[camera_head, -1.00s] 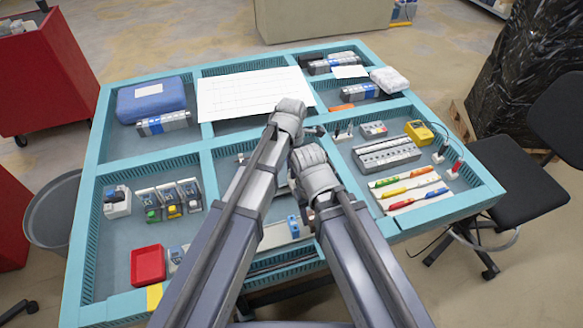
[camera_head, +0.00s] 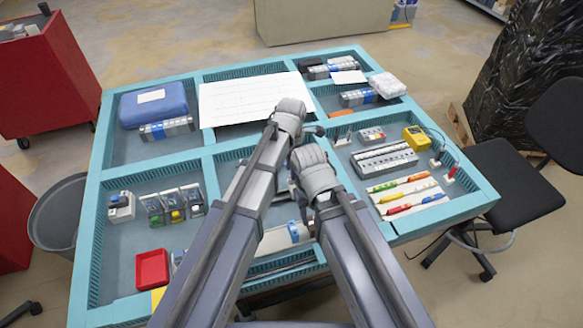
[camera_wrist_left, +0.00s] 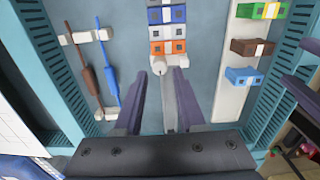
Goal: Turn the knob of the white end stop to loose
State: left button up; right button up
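The white end stop (camera_wrist_left: 158,64) sits on a rail against the end of a row of orange, white and blue terminal blocks (camera_wrist_left: 167,30) in the left wrist view. My left gripper (camera_wrist_left: 159,76) is open, with its two purple fingers apart on either side of the rail (camera_wrist_left: 169,115). The fingertips are close to the end stop; I cannot tell whether they touch it. The knob's setting is too small to read. In the head view my arms hide the end stop and my right gripper's fingers.
Left of the rail lie a brown and a blue tool (camera_wrist_left: 110,80). To the right a white strip (camera_wrist_left: 228,105) carries green, brown and blue blocks. Teal compartment walls (camera_wrist_left: 268,100) bound the space. A red tray (camera_head: 152,268) stands at the table's front left.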

pick_arm(q)
notch_tip(320, 180, up, 5)
jog(key=p, duration=0.4)
jog(key=shift+f, duration=0.1)
pick_arm(e)
notch_tip(320, 180, up, 5)
jog(key=shift+f, duration=0.1)
pick_arm(q)
jog(key=s+a+m, duration=0.5)
jog(key=a+m, duration=0.4)
jog(key=m, duration=0.2)
jog(key=s+a+m, duration=0.6)
jog(key=a+m, duration=0.2)
jog(key=m, duration=0.3)
jog(key=s+d+m+y, duration=0.1)
jog(key=s+d+m, duration=0.2)
jog(key=d, duration=0.8)
jog(key=s, duration=0.2)
jog(key=shift+s+m, duration=0.3)
pick_arm(e)
jog(key=shift+c, duration=0.2)
